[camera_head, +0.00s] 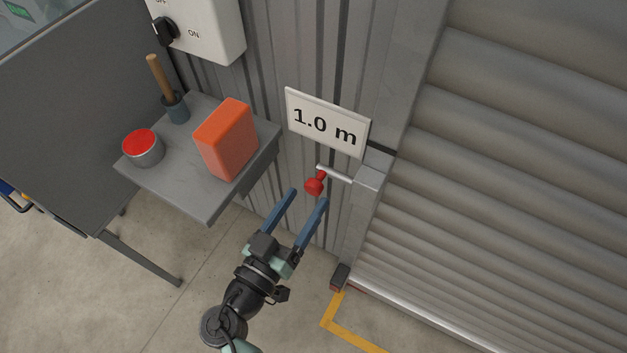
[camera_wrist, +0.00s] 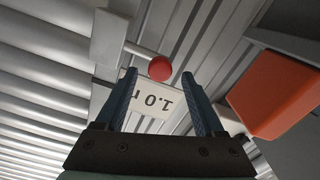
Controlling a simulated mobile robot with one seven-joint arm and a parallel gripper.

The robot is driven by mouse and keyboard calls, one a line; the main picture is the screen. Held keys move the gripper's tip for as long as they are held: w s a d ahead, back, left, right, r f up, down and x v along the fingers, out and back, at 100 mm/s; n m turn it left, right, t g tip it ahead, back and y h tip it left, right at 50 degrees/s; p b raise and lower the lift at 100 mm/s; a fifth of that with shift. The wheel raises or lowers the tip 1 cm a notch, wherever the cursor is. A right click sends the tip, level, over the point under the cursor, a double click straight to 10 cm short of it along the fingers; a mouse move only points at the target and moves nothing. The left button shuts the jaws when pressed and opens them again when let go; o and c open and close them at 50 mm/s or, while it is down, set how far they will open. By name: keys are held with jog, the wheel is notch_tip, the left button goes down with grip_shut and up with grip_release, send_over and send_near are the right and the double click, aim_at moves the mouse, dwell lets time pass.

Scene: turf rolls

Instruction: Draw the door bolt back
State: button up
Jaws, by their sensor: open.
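The door bolt (camera_head: 338,174) is a pale metal rod running from a grey housing (camera_head: 371,178) beside the roller door. Its red knob (camera_head: 314,185) hangs at the rod's left end. My gripper (camera_head: 310,195) has two long blue fingers, spread wide apart and empty. In the head view the fingertips lie just below and to the left of the knob. In the wrist view the red knob (camera_wrist: 160,68) appears between the fingertips and a little beyond them, and the bolt rod (camera_wrist: 137,49) reaches it from the left. I see no contact between fingers and knob.
A grey shelf (camera_head: 160,190) to the left carries an orange block (camera_head: 226,140), a red-topped tin (camera_head: 143,148) and a wooden-handled tool in a cup (camera_head: 176,108). A "1.0 m" sign (camera_head: 327,123) is above the bolt. The ribbed roller door (camera_head: 520,170) fills the right.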

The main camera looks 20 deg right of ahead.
aim_at(311, 191)
jog(key=shift+x, duration=2.15)
jog(key=shift+c, duration=0.3)
grip_shut()
